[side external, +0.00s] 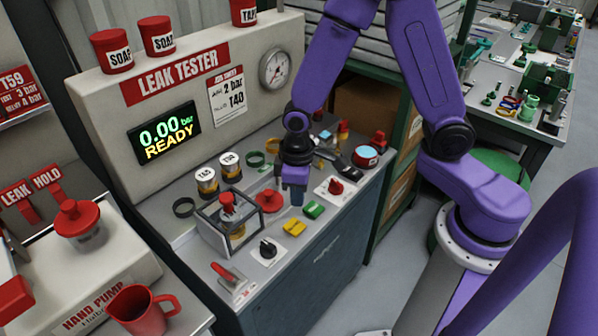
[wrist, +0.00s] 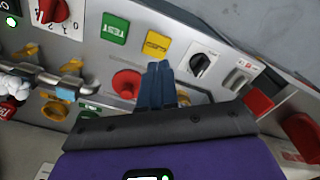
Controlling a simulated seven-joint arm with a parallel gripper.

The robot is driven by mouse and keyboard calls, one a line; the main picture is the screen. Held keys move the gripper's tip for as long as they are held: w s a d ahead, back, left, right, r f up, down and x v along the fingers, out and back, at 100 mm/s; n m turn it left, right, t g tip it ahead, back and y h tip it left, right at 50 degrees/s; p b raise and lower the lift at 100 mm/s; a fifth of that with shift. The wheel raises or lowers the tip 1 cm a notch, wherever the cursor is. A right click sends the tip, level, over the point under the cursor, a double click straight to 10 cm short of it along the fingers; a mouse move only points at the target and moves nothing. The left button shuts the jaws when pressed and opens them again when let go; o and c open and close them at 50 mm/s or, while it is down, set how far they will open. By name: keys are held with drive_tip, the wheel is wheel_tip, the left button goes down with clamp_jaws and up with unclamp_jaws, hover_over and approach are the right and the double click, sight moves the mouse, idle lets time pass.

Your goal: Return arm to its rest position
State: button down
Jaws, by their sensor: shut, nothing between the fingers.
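My arm is purple with black joints. My gripper (side external: 291,193) is shut and empty over the front part of the leak tester bench, pointing down. In the wrist view its blue fingers (wrist: 160,83) are together, between a red mushroom button (wrist: 127,83) and a black knob (wrist: 200,64). The red mushroom button also shows in the side view (side external: 269,200), just left of the fingers. I cannot tell whether the fingertips touch the panel.
A clear guarded box (side external: 228,222) stands left of my gripper, with labelled cans (side external: 206,182) behind it. Green (side external: 313,210) and yellow (side external: 294,228) buttons lie close in front. The leak tester display (side external: 163,133) reads 0.00 bar READY. A red mug (side external: 143,310) is front left.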

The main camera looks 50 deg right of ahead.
drive_tip(key=s+d+r+n, duration=0.2)
drive_tip(key=s+r+n, duration=0.1)
drive_tip(key=s+r, duration=0.4)
drive_tip(key=s+d+r+n, duration=0.3)
drive_tip(key=s+r, duration=0.3)
drive_tip(key=s, duration=0.5)
drive_tip(key=shift+s+d+r, duration=0.3)
drive_tip(key=shift+d+r, duration=0.05)
